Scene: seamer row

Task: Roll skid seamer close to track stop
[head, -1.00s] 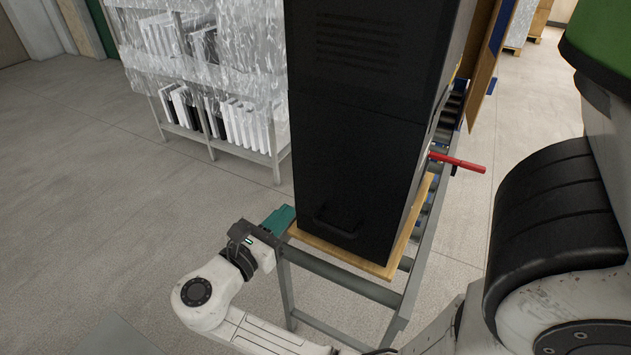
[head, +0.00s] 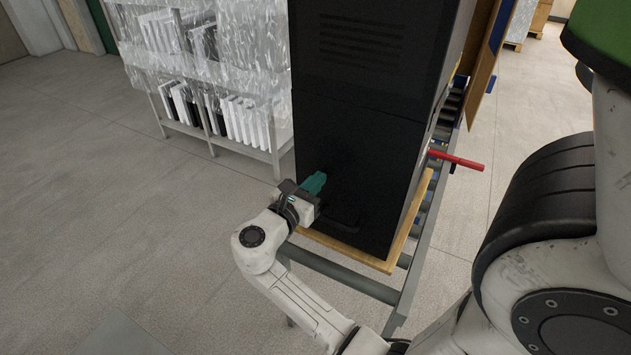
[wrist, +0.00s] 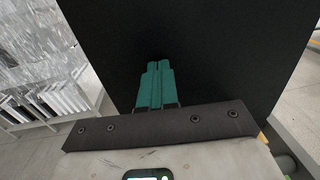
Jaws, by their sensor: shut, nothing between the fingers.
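The skid seamer is a tall black cabinet (head: 365,130) standing upright on a wooden skid (head: 345,250), which rests on the roller track (head: 432,215). A dark handle (head: 338,218) is low on its near face. My gripper (head: 318,178), with teal fingers, is shut and empty in front of the lower left of that face. In the wrist view the gripper (wrist: 157,68) points at the black face (wrist: 205,55); I cannot tell whether it touches. No track stop can be made out; the track's far part is mostly hidden behind the cabinet.
A red bar (head: 457,159) sticks out on the right side of the track. A shelf rack (head: 225,120) wrapped in clear film, with white and black panels, stands at the left. Brown panels (head: 487,60) stand behind the seamer. The floor (head: 110,210) at the left is clear.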

